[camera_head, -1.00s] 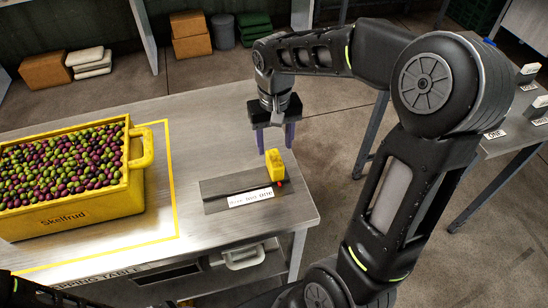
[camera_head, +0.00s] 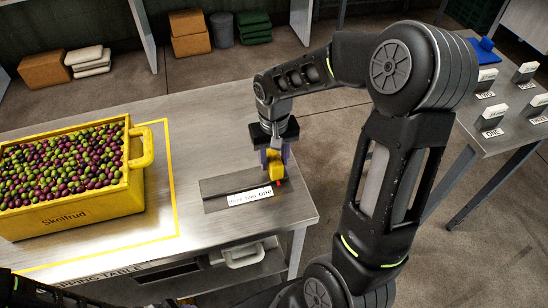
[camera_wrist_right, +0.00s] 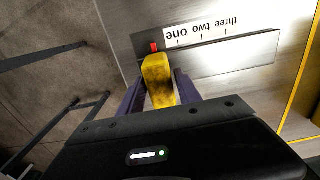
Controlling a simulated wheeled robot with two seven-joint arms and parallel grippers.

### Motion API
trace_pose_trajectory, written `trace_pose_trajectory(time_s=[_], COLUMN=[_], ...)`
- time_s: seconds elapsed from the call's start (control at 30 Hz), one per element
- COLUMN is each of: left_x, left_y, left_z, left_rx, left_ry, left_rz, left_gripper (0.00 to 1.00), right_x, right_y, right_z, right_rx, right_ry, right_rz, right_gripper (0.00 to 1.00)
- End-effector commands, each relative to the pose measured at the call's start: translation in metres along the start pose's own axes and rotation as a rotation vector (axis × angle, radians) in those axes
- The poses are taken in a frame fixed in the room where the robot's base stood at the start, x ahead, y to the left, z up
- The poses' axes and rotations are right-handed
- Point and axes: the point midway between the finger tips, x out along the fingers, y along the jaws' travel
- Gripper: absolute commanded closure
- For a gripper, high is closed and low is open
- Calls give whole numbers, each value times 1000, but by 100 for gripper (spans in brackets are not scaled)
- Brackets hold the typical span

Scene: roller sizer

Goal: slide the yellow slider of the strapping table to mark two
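The yellow slider (camera_head: 275,165) stands upright at the right end of a grey track plate (camera_head: 215,188) on the strapping table. It also shows in the wrist view (camera_wrist_right: 157,78). Its red pointer (camera_wrist_right: 154,47) is just beyond the "one" end of the white mark label (camera_wrist_right: 215,28), which reads one, two, three. My right gripper (camera_head: 275,160) is down over the slider, a purple finger on each side. In the wrist view its fingers (camera_wrist_right: 160,92) look apart, with a narrow gap at the left finger; contact on the right is unclear. My left gripper is out of view.
A yellow crate (camera_head: 70,215) of olives stands on the left of the table (camera_head: 120,112), inside a yellow line. The tabletop around the track is clear. A side table (camera_head: 500,140) with small labelled blocks stands at the right.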

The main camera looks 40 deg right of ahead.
Motion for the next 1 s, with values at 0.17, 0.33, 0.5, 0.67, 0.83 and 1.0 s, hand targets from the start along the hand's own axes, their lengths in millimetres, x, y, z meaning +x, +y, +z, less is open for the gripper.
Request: trace_pose_trajectory(time_s=[0.17,0.33,0.5,0.67,0.83,1.0], left_x=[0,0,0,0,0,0], left_y=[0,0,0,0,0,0], left_z=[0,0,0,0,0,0], left_rx=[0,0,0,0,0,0], left_ry=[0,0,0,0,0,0], left_rz=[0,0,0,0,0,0], left_gripper=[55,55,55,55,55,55], right_x=[0,0,0,0,0,0], right_y=[0,0,0,0,0,0], right_z=[0,0,0,0,0,0], right_rx=[0,0,0,0,0,0], right_ry=[0,0,0,0,0,0], right_rz=[0,0,0,0,0,0], right_gripper=[75,89,100,100,100,100])
